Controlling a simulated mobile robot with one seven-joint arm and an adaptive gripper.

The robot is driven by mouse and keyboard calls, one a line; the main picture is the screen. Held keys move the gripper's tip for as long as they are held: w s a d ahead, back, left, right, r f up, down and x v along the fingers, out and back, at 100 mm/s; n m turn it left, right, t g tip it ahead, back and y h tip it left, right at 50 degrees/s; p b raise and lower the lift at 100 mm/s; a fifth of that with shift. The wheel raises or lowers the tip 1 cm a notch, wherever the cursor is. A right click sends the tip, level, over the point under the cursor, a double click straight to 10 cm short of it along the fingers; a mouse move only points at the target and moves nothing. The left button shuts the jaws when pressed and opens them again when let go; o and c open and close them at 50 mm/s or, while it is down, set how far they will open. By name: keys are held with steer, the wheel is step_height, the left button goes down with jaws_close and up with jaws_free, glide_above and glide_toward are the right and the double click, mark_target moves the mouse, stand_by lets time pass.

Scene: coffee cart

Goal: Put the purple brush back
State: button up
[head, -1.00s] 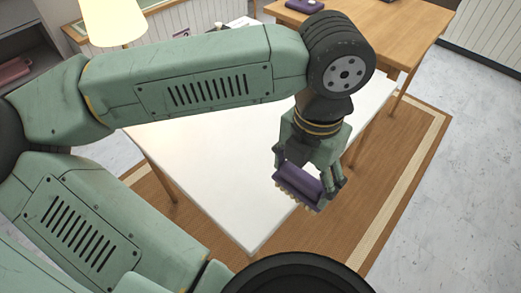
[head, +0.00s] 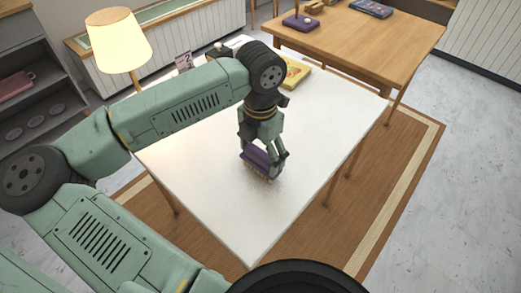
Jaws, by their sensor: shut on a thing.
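The purple brush (head: 256,160) has a purple body with pale bristles on its underside. My gripper (head: 263,150) is shut on it, pointing down over the middle of the white table (head: 210,210). The bristles face the tabletop; I cannot tell whether they touch it. A small purple stand or block (head: 300,22) with an upright post is on the wooden table at the back.
A lit lamp (head: 120,45) stands at the white table's left. A yellow item (head: 296,75) and a small dark object (head: 218,52) are at its far end. The wooden table (head: 360,45) also holds a dark blue book-like item (head: 371,9). The white table's front is clear.

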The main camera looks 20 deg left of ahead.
mark_target(260, 153)
steer(key=shift+f, duration=0.4)
steer(key=shift+f+b, duration=0.2)
steer(key=shift+b, duration=0.2)
steer(key=o, duration=1.2)
steer(key=shift+r, duration=0.1)
steer(key=shift+r+p, duration=0.25)
steer(key=shift+p, duration=0.2)
steer(key=shift+r+b, duration=0.3)
step_height(260, 153, up, 11)
steer(key=b, duration=0.2)
steer(key=shift+r, duration=0.1)
